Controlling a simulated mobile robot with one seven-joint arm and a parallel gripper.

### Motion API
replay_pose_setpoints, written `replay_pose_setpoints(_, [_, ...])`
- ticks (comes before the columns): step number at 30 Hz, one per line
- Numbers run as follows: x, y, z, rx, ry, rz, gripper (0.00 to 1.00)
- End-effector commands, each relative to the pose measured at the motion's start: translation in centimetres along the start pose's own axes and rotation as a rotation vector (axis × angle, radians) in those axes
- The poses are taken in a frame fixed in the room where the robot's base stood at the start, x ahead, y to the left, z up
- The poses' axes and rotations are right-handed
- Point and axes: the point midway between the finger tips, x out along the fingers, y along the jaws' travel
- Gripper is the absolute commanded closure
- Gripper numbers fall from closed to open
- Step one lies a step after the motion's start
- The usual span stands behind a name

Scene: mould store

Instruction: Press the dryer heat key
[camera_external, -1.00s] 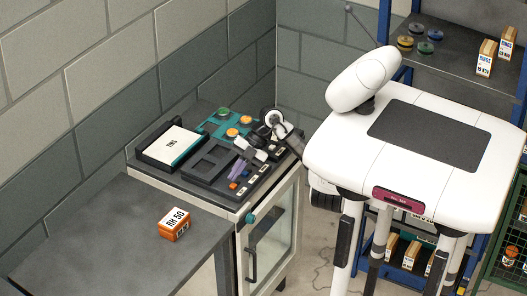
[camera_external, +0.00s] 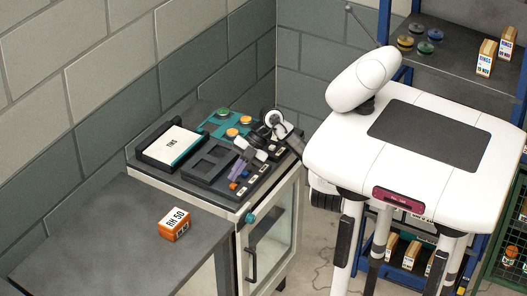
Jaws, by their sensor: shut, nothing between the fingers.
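The dryer is a cabinet with a glass door (camera_external: 271,233), and its dark top carries a key panel. Small keys sit at the panel's front edge: an orange key (camera_external: 233,186) and a blue key (camera_external: 245,174) beside it. Their labels are too small to read, so I cannot tell which is the heat key.
A white-topped case (camera_external: 172,143) and a teal plate with green and orange knobs (camera_external: 232,132) lie behind the panel. An orange box (camera_external: 174,225) stands on the lower grey bench (camera_external: 110,240) at left. A blue shelf rack (camera_external: 455,60) stands at right.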

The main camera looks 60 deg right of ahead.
Motion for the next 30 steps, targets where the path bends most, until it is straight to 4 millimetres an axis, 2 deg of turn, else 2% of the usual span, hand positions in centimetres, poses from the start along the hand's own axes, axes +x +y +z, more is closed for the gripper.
replay_pose_setpoints(30, [0.71, -0.51, 0.52, 0.0, 0.0, 0.0, 1.0])
